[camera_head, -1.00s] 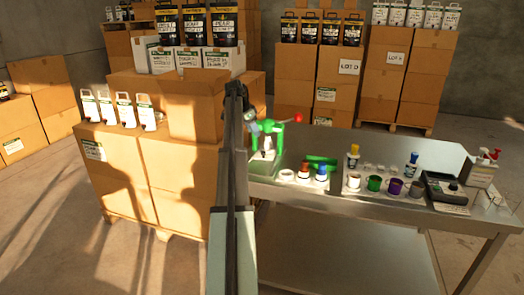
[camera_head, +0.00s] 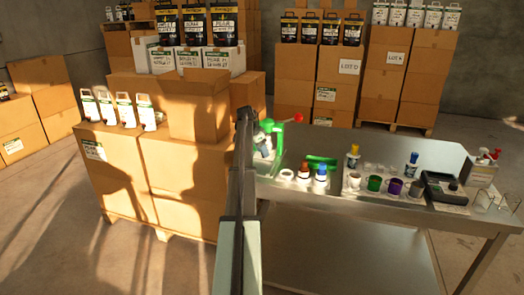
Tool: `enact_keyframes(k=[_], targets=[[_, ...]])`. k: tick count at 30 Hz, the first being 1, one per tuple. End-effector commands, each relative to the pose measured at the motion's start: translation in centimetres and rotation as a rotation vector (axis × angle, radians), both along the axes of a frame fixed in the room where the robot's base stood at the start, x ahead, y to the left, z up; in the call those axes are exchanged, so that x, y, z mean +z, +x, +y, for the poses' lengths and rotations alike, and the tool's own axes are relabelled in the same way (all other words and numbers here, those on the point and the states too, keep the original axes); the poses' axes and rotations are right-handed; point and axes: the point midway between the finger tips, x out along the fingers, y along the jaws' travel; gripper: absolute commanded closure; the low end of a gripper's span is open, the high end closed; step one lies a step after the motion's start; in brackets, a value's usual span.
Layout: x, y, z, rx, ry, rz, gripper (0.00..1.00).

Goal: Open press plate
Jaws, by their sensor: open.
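The press (camera_head: 279,131) is a green frame at the left end of the steel table, with a red ball on the end of its lever (camera_head: 298,118). My arm rises from the bottom centre and hides the press's left side. My gripper (camera_head: 264,150) is small in the picture, grey and dark, and overlaps the front of the press. It is open. I cannot tell whether it touches the press. The press plate is hidden or too small to make out behind the gripper.
The steel table (camera_head: 350,211) carries a green tool (camera_head: 319,162), small bottles, several cups (camera_head: 375,183) and a dark scale-like device (camera_head: 442,187) to the right. Stacked cardboard boxes (camera_head: 182,185) stand close at the left. The table's front strip is clear.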

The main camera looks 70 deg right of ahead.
Motion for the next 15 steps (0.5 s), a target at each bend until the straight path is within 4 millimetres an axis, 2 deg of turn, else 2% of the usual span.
enact_keyframes(k=[6, 15], targets=[[0.00, -0.01, -0.01, 0.000, 0.000, 0.000, 0.48], [0.02, -0.01, 0.01, 0.000, 0.000, 0.000, 0.77]])
